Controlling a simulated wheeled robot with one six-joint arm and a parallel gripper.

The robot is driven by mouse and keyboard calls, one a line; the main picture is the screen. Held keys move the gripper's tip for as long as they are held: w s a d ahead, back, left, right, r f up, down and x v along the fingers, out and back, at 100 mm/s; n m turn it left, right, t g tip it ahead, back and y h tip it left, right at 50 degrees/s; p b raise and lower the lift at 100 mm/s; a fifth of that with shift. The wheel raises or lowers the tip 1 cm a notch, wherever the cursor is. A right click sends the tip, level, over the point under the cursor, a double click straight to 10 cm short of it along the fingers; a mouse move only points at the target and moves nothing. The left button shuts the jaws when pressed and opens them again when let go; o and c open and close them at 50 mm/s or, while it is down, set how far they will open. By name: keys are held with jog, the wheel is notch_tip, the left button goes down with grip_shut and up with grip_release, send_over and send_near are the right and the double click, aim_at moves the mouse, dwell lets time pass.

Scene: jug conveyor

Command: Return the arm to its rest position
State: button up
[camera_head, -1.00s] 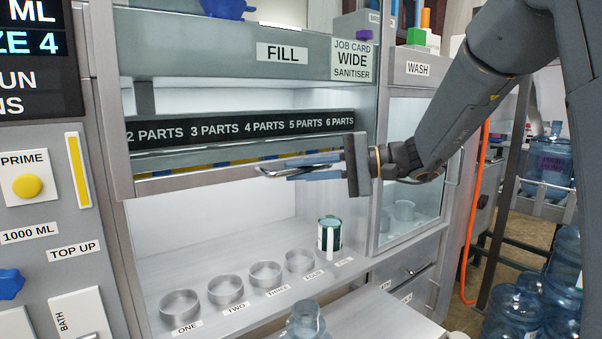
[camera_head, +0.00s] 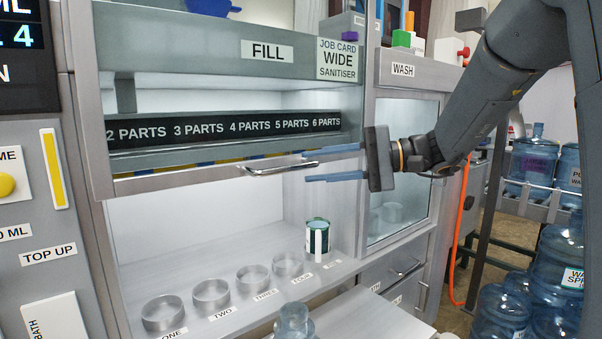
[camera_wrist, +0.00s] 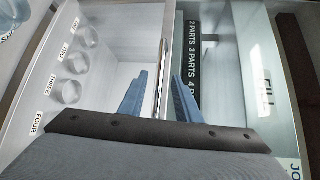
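My gripper (camera_head: 310,166) is open in front of the fill cabinet. Its two blue fingers are spread apart and hold nothing. The silver bar handle (camera_head: 280,168) on the cabinet's raised sash (camera_head: 170,182) lies just left of the fingertips. In the wrist view, the open fingers (camera_wrist: 160,76) show on either side of the handle's line, with no visible grip on it. My arm reaches in from the upper right, stretched out and away from any folded pose.
A clear jug (camera_head: 294,322) is below, at the front. The wash cabinet (camera_head: 405,150) is behind my wrist. Large blue bottles (camera_head: 560,262) stand at the right.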

jog(key=shift+s+d+r, duration=0.1)
jog(key=shift+d, duration=0.4)
jog(key=s+f+g+h, duration=0.1)
jog(key=s+f+h, duration=0.35)
jog(key=f, duration=0.55)
jog(key=s+f+g+h, duration=0.25)
jog(key=s+f, duration=0.35)
jog(key=f, duration=0.4)
jog(key=s+d+f+n+t+h, duration=0.1)
jog(key=s+d+f+n+h, duration=0.2)
jog(key=s+d+f+h, duration=0.6)
notch_tip(320, 180, down, 5)
jog(key=shift+s+d+r+n, duration=0.2)
jog(key=shift+s+d+n, duration=0.2)
jog(key=shift+s+d, duration=0.4)
